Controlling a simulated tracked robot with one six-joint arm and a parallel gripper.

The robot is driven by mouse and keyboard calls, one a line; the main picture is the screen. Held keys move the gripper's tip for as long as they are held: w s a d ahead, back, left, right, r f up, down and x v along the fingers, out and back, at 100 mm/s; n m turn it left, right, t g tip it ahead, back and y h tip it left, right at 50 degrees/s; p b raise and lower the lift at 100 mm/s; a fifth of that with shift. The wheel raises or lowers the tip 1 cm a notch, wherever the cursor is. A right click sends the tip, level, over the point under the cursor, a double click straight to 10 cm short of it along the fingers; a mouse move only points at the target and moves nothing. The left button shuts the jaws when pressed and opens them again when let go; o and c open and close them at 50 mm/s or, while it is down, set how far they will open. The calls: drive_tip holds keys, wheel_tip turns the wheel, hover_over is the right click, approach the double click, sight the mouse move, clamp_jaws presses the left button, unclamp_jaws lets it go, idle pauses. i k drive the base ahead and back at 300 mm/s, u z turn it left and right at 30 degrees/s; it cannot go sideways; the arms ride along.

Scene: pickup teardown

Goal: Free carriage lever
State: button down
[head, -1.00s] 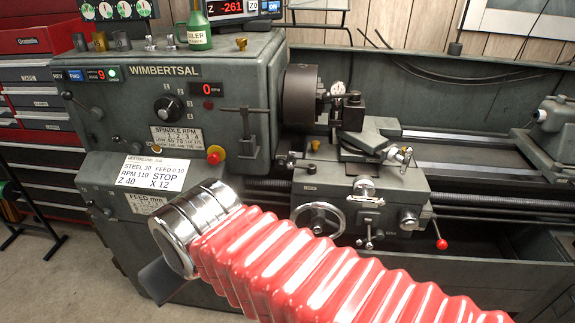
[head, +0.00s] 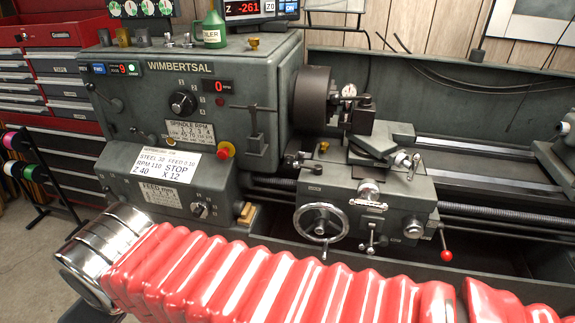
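The lathe's carriage (head: 370,205) sits below and right of the chuck (head: 312,98). A lever with a red ball knob (head: 446,255) hangs at the right end of its apron, tilted down. A handwheel (head: 322,222) is on the apron's left, and small levers (head: 371,240) stand between them. Which of these the task means, I cannot tell. My red-sleeved arm crosses the bottom of the view to a chrome wrist at lower left. Only a dark bit of my gripper (head: 80,313) shows below the wrist, at the frame edge, well left of the carriage. Its fingertips are hidden.
The headstock (head: 200,110) bears dials, a red stop button (head: 226,150) and a settings card (head: 163,166). A green bottle (head: 212,30) stands on top. A red tool cabinet (head: 40,75) and a rack with spools (head: 20,165) stand at left. The tailstock (head: 562,135) is at right.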

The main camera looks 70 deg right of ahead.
sight(317, 169)
drive_tip(key=u, duration=0.6)
drive_tip(key=k, duration=0.85)
drive_tip(key=z, duration=1.1)
drive_tip(key=i, duration=0.5)
drive_tip(key=z, duration=0.15)
